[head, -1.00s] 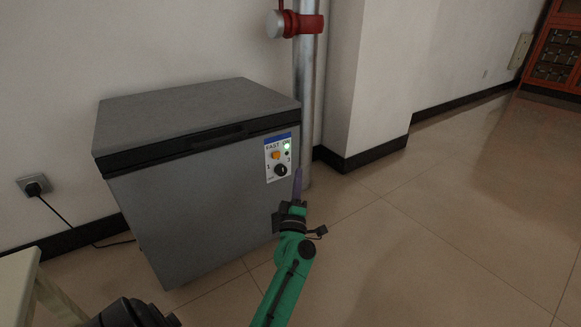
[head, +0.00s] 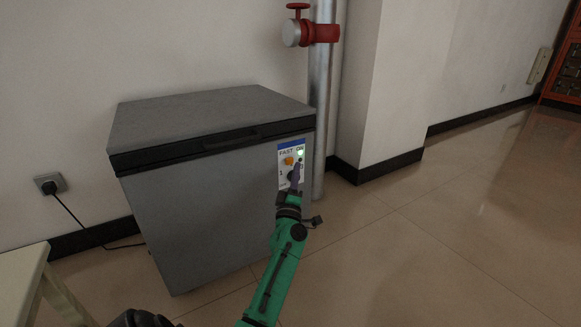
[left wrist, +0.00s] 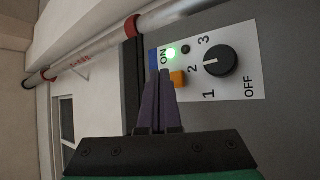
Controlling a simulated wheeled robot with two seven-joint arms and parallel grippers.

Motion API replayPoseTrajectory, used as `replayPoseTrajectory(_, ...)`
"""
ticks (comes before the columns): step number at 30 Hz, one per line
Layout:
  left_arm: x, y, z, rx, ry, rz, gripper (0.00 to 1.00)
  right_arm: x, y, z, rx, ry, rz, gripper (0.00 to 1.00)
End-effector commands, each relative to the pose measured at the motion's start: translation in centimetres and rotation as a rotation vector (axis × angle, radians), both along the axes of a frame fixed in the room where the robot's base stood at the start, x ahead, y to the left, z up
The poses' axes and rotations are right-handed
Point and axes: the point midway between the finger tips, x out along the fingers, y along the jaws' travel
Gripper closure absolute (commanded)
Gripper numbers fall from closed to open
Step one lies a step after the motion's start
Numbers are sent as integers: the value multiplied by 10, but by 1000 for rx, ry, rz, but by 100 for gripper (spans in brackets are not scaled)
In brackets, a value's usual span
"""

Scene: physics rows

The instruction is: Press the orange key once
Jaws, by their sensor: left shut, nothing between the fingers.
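The orange key (head: 288,160) sits on the white control panel (head: 283,182) at the upper right of the grey chest freezer's front. My right gripper is not in view.
The grey chest freezer (head: 205,215) stands against the wall. A metal pipe with a red valve (head: 318,34) runs up beside it. A pale stool or table (head: 22,268) is at the lower left. The tiled floor at the right is clear.

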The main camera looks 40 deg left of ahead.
Motion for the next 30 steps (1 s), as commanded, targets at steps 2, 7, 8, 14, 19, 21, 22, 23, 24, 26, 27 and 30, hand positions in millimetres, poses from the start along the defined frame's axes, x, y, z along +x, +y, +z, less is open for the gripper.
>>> replayPoseTrajectory(2, 2, 6, 0, 0, -1, 1, 100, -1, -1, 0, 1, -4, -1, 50)
replayPoseTrajectory(7, 3, 11, 1, 0, 0, 0, 100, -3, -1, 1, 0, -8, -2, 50)
replayPoseTrajectory(8, 3, 11, 1, 0, 0, 0, 100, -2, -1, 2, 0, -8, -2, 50)
replayPoseTrajectory(14, 3, 10, 1, 0, 0, 0, 100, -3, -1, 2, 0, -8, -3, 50)
replayPoseTrajectory(19, 3, 10, 1, 0, 0, 0, 100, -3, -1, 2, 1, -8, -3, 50)
replayPoseTrajectory(21, 3, 10, 1, 0, 0, 0, 100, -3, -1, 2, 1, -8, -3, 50)
replayPoseTrajectory(22, 3, 10, 0, 0, 0, 0, 100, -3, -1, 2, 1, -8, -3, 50)
replayPoseTrajectory(23, 3, 10, 1, 0, 0, 0, 100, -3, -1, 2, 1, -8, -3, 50)
replayPoseTrajectory(24, 3, 10, 0, 0, 0, 0, 100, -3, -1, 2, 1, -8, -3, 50)
replayPoseTrajectory(26, 3, 10, 0, 0, 0, 0, 100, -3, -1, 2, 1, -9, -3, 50)
replayPoseTrajectory(27, 3, 10, 0, 0, 0, 0, 100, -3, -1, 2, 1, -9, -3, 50)
replayPoseTrajectory(30, 3, 10, 0, 0, 0, 0, 100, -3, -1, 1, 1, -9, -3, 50)
